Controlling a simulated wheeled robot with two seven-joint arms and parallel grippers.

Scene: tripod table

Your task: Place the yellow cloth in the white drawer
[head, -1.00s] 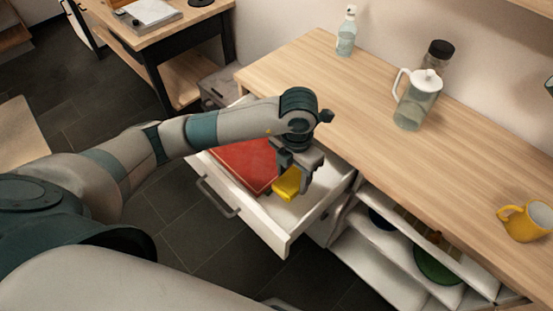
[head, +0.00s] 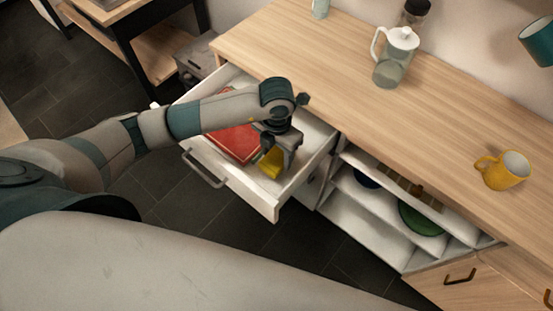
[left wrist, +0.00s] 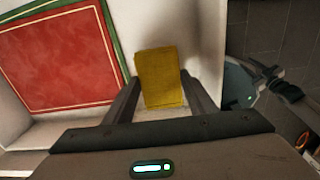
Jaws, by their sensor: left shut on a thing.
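The yellow cloth (head: 271,163) is a small folded block. My left gripper (head: 273,157) is shut on it, down inside the open white drawer (head: 247,195). In the left wrist view the cloth (left wrist: 160,77) sits between the two fingers, above the drawer's pale floor. I cannot tell whether it touches the floor. A red book (head: 236,143) lies in the drawer to the left of the cloth, and it also shows in the left wrist view (left wrist: 55,58). What looks like my right gripper (left wrist: 272,88) shows at the right of that view; its fingers are unclear.
The wooden counter (head: 330,75) runs behind the drawer. It bears a lidded glass pitcher (head: 394,60) and a yellow mug (head: 502,170). Open shelves with a green plate (head: 420,217) are right of the drawer. Dark tiled floor lies in front.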

